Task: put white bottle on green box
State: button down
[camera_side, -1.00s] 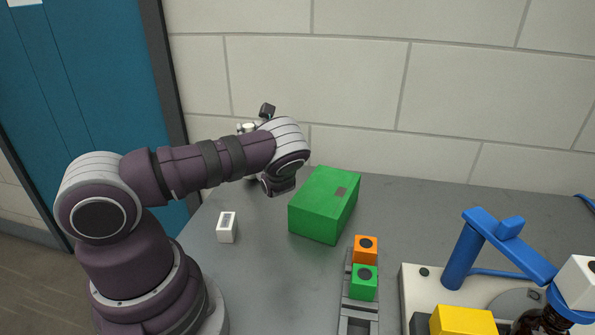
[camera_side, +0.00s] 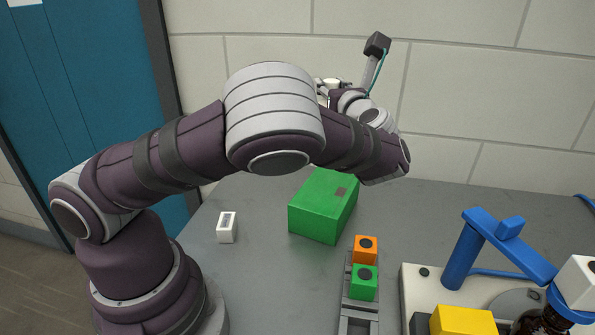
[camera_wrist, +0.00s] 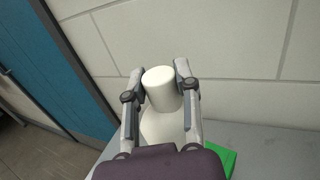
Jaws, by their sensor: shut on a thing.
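The white bottle (camera_wrist: 163,120) stands between the two fingers of my gripper (camera_wrist: 160,70) in the wrist view, with its round white cap toward the top. My gripper is shut on it, and the bottle is held up in the air. In the side view my arm hides most of the gripper and bottle; a small whitish part shows behind the arm near the wall. The green box (camera_side: 315,215) lies on the grey table, below and in front of the raised gripper. A green corner (camera_wrist: 229,158) shows at the lower right of the wrist view.
A small white block (camera_side: 227,227) lies left of the green box. An orange cube (camera_side: 365,249) and a green cube (camera_side: 363,283) sit on a grey rail (camera_side: 358,324). A blue-armed device (camera_side: 463,250) stands at right, by a yellow block (camera_side: 462,320).

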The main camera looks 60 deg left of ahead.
jog(key=f, duration=0.8)
jog(key=shift+d, duration=0.35)
jog(key=c, duration=0.8)
grip_release()
jog(key=shift+f, duration=0.1)
